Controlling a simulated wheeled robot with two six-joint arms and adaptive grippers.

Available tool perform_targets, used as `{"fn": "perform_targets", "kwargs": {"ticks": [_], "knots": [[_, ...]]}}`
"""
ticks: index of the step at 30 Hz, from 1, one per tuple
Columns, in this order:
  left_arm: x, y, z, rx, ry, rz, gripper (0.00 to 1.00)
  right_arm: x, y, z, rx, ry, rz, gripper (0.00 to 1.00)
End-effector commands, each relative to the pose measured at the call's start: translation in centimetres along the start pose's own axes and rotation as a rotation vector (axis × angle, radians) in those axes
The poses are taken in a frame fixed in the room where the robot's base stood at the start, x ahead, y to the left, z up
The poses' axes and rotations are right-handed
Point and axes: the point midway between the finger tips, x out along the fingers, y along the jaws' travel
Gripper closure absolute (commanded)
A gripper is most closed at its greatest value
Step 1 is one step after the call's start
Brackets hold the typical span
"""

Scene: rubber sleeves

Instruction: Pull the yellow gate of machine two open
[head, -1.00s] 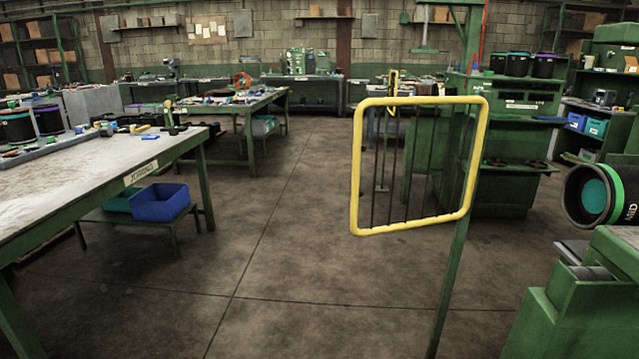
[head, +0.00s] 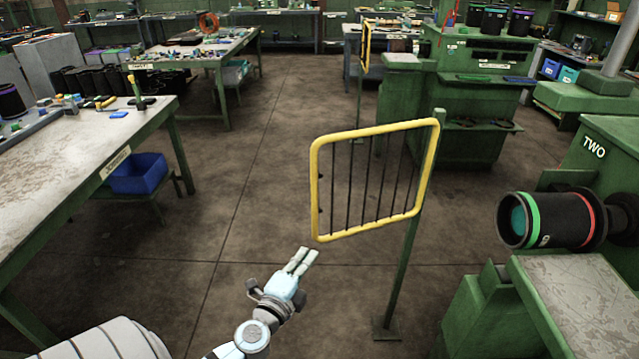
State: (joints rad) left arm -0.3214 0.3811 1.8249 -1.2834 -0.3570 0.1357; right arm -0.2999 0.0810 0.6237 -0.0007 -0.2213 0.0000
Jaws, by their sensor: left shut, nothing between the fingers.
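The yellow gate (head: 317,188) is a yellow tube frame with dark vertical bars, hung on a green post (head: 404,262) in the middle of the head view. Machine two (head: 594,150), green and marked TWO, stands at the right. My left gripper (head: 308,254) is shut and empty, just below the gate's lower left corner in the picture. I cannot tell how far it is from the frame in depth. My right gripper is not in view.
A black cylinder with green and red bands (head: 560,218) sticks out of machine two. A workbench (head: 70,170) with a blue bin (head: 138,175) below stands at left. A second yellow gate (head: 366,45) is farther back. Open floor (head: 250,190) lies between.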

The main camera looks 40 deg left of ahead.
Motion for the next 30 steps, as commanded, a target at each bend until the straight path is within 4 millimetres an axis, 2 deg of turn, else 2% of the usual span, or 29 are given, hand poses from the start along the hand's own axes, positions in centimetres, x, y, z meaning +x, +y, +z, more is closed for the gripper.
{"fn": "perform_targets", "kwargs": {"ticks": [1, 3, 8, 19, 24, 30], "knots": [[0.0, -2.3, -0.4, 0.021, 0.01, -0.031, 1.0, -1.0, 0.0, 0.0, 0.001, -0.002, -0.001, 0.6], [0.3, -3.1, -0.7, 0.037, 0.017, -0.054, 1.0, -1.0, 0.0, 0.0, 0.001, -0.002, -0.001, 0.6], [2.3, -3.0, -0.7, 0.039, 0.017, -0.057, 1.0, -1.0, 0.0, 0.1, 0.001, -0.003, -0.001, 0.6], [10.2, -3.2, -0.9, 0.036, 0.016, -0.055, 1.0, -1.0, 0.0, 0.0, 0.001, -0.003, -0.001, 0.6], [12.1, -3.1, 1.1, 0.04, 0.017, -0.054, 1.0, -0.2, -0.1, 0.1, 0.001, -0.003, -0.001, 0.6], [12.9, -3.3, 1.9, 0.037, 0.018, -0.053, 1.0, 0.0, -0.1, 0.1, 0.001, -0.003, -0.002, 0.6]]}}
